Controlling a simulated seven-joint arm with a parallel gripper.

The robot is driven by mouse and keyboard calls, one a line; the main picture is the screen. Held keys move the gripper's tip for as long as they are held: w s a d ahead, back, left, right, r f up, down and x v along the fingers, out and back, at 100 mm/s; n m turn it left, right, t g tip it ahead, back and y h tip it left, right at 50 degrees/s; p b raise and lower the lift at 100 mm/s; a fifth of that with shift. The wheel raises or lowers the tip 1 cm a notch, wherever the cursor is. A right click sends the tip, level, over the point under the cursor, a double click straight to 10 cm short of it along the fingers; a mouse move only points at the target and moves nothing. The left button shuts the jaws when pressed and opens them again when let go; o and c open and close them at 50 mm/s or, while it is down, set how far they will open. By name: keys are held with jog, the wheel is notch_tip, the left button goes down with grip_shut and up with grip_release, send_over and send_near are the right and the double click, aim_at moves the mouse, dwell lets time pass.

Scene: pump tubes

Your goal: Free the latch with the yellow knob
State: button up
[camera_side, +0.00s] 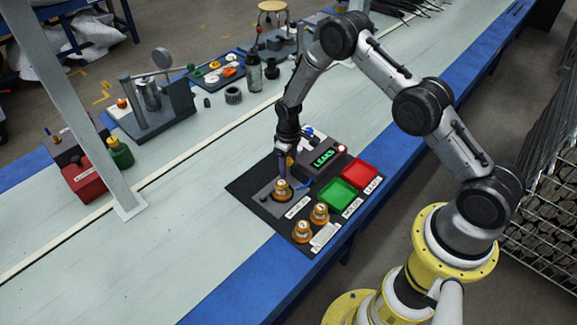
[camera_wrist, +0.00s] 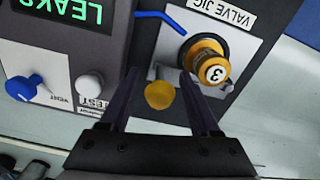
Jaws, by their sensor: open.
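The yellow knob (camera_wrist: 159,95) shows in the wrist view as a round cap at the near edge of the grey valve jig plate (camera_wrist: 168,42). My gripper (camera_wrist: 160,76) is open, with one dark finger on each side of the knob and a visible gap to both. In the side view my gripper (camera_side: 284,168) points down at the jig. An orange-brass valve marked 3 (camera_wrist: 207,62) sits in the jig, just beyond the right finger; it also shows in the side view (camera_side: 282,188). The latch itself is not clearly distinguishable.
The test box (camera_side: 318,158) with its green "LEAK?" display stands beside the jig. A blue tube (camera_wrist: 165,17) reaches toward the valve. Two more valves (camera_side: 319,213) (camera_side: 301,230) stand on the black mat. A green tray (camera_side: 337,194) and red tray (camera_side: 359,171) lie to the right.

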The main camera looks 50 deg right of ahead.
jog(key=shift+f, duration=0.3)
grip_shut()
dwell(1.3)
